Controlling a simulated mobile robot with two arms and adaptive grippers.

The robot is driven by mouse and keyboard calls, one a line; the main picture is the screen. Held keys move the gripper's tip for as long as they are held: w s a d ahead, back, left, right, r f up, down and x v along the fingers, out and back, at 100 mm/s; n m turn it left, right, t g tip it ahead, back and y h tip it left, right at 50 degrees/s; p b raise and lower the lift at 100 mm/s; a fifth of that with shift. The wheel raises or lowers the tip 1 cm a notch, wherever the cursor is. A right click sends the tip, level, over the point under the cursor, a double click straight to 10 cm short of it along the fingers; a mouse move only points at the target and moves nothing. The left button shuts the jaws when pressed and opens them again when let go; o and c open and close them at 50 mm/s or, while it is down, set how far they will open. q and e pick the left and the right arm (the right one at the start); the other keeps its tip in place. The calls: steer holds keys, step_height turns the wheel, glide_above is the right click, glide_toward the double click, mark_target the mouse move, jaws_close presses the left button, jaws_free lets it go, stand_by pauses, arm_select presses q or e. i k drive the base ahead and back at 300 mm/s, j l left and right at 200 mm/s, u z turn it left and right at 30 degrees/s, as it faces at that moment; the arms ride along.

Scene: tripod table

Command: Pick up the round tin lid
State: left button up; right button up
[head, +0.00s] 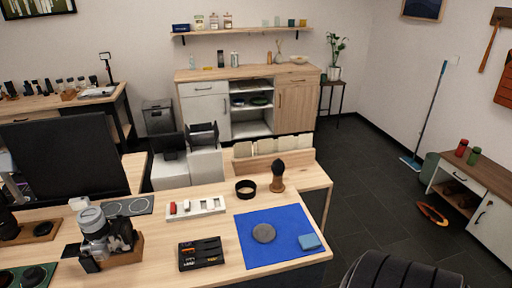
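A flat round grey disc, which looks like the round tin lid (263,233), lies on the blue mat (285,221) at the right of the wooden table. A small blue block or cloth (310,242) lies to its right on the same mat. A dark round open tin (245,190) stands on the bare wood behind the mat. Neither of my grippers can be made out in the head view, and nothing touches the disc.
A dark brush-like item (277,178) stands beside the tin. A white tray (208,209) and a black tray (187,266) with small parts sit left of the mat. A grey-black device (95,225) stands further left. A dark ribbed shape (400,275) fills the lower right.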

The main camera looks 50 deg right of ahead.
mark_target(263, 233)
steer(key=i+j+z, duration=0.15)
steer(key=z, duration=0.3)
steer(key=j+z, duration=0.3)
steer(key=z, duration=0.2)
steer(key=i, duration=0.05)
